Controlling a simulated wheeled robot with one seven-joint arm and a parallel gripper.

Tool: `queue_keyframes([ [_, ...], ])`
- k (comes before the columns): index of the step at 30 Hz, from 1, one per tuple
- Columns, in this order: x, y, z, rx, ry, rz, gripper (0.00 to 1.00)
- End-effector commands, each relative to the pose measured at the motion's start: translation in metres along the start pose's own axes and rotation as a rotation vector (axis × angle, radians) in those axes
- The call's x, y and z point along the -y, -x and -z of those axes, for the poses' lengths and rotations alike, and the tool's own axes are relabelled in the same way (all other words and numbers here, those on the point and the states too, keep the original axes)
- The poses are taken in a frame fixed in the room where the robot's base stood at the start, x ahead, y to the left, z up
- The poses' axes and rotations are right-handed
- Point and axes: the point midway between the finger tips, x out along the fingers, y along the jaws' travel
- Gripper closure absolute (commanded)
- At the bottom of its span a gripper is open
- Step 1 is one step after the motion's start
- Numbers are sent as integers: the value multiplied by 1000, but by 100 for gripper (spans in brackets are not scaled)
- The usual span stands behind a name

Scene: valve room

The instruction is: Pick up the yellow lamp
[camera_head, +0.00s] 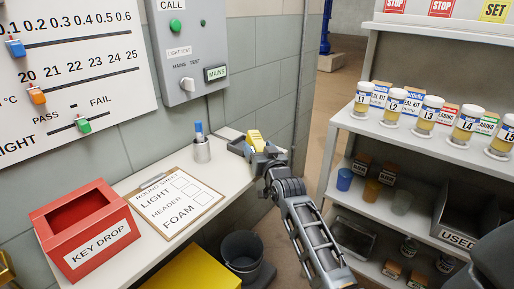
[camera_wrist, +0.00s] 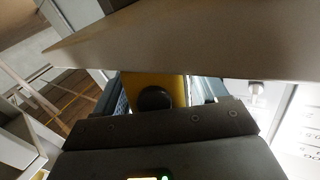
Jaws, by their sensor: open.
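The yellow lamp (camera_head: 256,138) is at the far end of the white bench, partly hidden by my gripper (camera_head: 262,152). In the wrist view the yellow lamp (camera_wrist: 134,88), with a round black part on it, shows between the two jaws of my gripper (camera_wrist: 160,96). The jaws are open, one on each side of the lamp. I cannot tell whether either jaw touches it. A pale slab crosses the upper part of the wrist view and hides what lies beyond.
On the bench (camera_head: 226,165) stand a pen cup (camera_head: 201,150), a clipboard (camera_head: 174,203) and a red key drop box (camera_head: 88,232). A grey bucket (camera_head: 242,250) is below. A shelf (camera_head: 400,130) with labelled jars stands right.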

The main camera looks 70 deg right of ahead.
Motion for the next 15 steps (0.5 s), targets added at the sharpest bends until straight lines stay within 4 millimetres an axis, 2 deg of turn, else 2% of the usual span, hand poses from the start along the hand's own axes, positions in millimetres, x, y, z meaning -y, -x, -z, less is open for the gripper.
queue_keyframes([
  [3,0,0,0,0,0,0,29],
  [15,0,1,0,1,0,0,67],
])
